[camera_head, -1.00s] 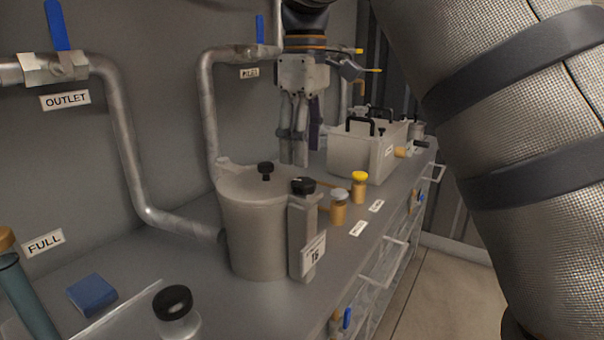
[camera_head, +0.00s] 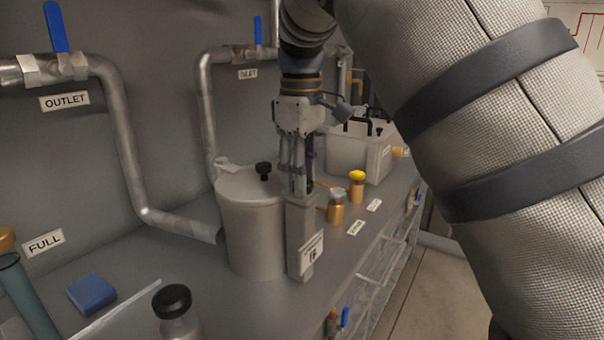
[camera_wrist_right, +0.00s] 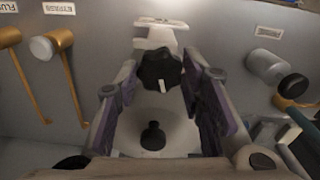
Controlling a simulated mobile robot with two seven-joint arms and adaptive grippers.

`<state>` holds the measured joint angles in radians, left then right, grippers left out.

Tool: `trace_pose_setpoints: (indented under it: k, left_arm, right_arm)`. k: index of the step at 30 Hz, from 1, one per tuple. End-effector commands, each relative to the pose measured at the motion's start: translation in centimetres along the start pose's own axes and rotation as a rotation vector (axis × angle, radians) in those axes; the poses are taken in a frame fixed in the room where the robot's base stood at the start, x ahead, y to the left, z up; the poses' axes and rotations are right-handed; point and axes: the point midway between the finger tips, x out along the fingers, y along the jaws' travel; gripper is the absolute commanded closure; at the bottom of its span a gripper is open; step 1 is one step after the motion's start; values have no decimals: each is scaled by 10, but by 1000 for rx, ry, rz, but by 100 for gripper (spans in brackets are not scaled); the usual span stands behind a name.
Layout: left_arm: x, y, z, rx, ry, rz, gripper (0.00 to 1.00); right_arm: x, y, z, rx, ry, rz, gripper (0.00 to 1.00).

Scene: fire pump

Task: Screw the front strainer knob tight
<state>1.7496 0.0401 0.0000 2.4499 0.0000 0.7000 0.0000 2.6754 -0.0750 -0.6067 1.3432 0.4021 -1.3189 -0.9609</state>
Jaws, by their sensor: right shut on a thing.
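The front strainer knob (camera_wrist_right: 160,69) is black and scalloped with a white mark. It sits on top of the grey front post (camera_head: 301,228) of the strainer pot (camera_head: 250,235). My right gripper (camera_head: 298,186) points down over the post, and its fingers mostly hide the knob in the head view. My left gripper is not in view.
Two brass valves, one with a yellow cap (camera_head: 356,186) and one with a grey cap (camera_head: 336,206), stand close to the right. A grey box (camera_head: 345,155) is behind them. A blue block (camera_head: 91,294) and a black-capped bottle (camera_head: 173,308) are at front left.

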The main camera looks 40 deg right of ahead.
Motion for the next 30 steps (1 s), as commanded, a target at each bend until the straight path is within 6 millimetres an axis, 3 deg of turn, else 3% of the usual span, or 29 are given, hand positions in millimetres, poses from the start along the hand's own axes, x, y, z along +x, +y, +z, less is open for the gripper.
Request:
trace_pose_setpoints:
  k: [2,9,18,19,21,30]
  left_arm:
    - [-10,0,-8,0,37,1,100]
    - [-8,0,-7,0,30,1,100]
    - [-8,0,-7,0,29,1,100]
    - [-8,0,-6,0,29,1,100]
    - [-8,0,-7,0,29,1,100]
    - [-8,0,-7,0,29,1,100]
  right_arm:
    - [-6,-1,2,79,12,-2,92]
    - [0,0,0,316,0,-3,92]
    - [0,0,0,335,0,-3,92]
    - [0,0,0,335,0,-3,58]
    - [0,0,0,334,0,-3,44]
    - [-2,0,0,332,1,-2,44]
